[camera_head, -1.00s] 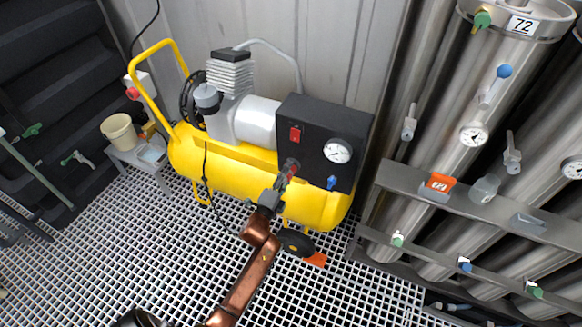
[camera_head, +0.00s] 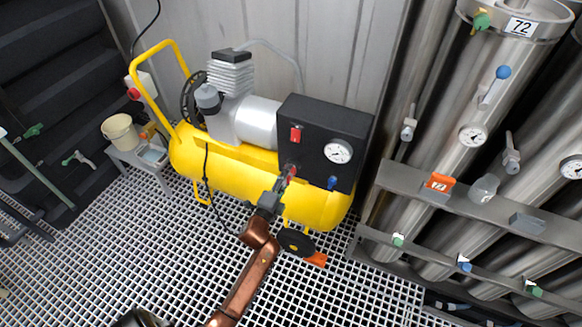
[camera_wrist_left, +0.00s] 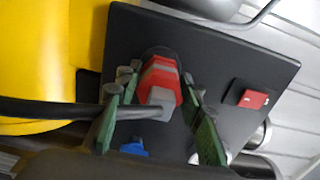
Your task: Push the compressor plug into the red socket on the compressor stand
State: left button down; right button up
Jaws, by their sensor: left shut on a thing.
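The compressor plug (camera_wrist_left: 157,103) is a grey body with a black cable leaving to the left in the left wrist view. My left gripper (camera_wrist_left: 160,116) is shut on it, with a green-padded finger on each side. The plug points at the black panel (camera_wrist_left: 207,50). A red hexagonal part (camera_wrist_left: 158,78) with a grey band sits in line ahead of the grey body, against a dark round mount; I cannot tell where plug ends and red socket begins. In the head view my left gripper (camera_head: 279,186) is at the panel's lower left, beside a little red (camera_head: 291,171). My right gripper is out of view.
The yellow compressor tank (camera_head: 225,172) lies behind and left of the gripper. The panel carries a red switch (camera_head: 296,134), a gauge (camera_head: 338,151) and a blue fitting (camera_head: 332,183). Steel vessels (camera_head: 440,130) stand at right. Open grating (camera_head: 130,250) lies at lower left.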

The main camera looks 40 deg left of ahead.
pick_arm(q)
jog(key=shift+p+v, duration=0.85)
jog(key=shift+v, duration=1.6)
